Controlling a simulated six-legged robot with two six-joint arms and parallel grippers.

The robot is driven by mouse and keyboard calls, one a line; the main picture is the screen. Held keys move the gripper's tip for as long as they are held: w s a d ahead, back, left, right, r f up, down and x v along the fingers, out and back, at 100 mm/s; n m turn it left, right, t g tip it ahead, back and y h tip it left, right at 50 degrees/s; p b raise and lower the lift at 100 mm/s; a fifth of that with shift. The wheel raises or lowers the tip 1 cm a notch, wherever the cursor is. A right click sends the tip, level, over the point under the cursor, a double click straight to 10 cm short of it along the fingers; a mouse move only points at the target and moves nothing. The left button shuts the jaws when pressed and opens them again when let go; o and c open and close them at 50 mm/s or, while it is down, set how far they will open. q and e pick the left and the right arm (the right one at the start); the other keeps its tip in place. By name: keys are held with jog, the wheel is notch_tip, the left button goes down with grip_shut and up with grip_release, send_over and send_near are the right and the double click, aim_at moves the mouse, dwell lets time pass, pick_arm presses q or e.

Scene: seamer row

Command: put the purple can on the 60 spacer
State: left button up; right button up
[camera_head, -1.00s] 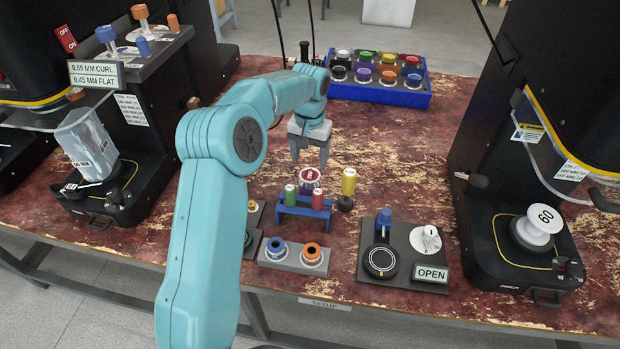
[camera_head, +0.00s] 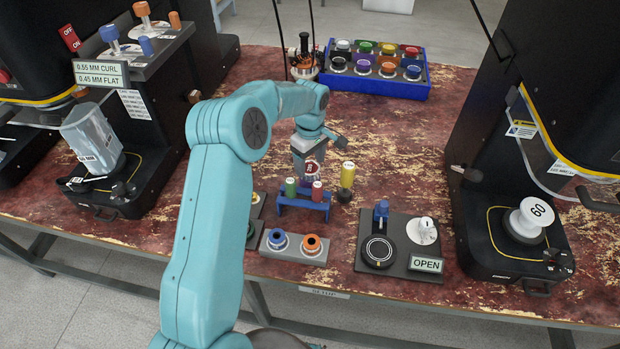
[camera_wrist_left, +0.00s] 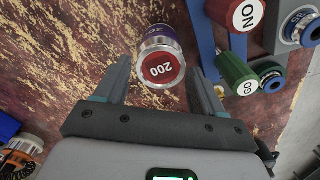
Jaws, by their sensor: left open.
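A can (camera_wrist_left: 163,58) with a purple side, silver rim and red end marked 200 stands on the worn red table. It also shows in the head view (camera_head: 314,169), mostly hidden by my left gripper (camera_head: 306,163). In the left wrist view, the open fingers of my left gripper (camera_wrist_left: 160,70) lie on either side of the can, with gaps between. The 60 spacer (camera_head: 538,212) is a white spool on the black machine at the right, with nothing on top. My right gripper is not in view.
A blue rack (camera_head: 303,204) with green and red plugs stands just in front of the can, and a yellow plug (camera_head: 347,176) stands to its right. A panel marked OPEN (camera_head: 427,264) lies nearer the spacer. A blue tray (camera_head: 385,90) of colored pots is behind.

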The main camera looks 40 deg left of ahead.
aim_at(310, 177)
pick_arm(q)
notch_tip(310, 177, down, 7)
jog(key=shift+f, duration=0.1)
jog(key=c, duration=0.8)
jog(key=shift+o, duration=0.2)
jog(key=shift+r, duration=0.2)
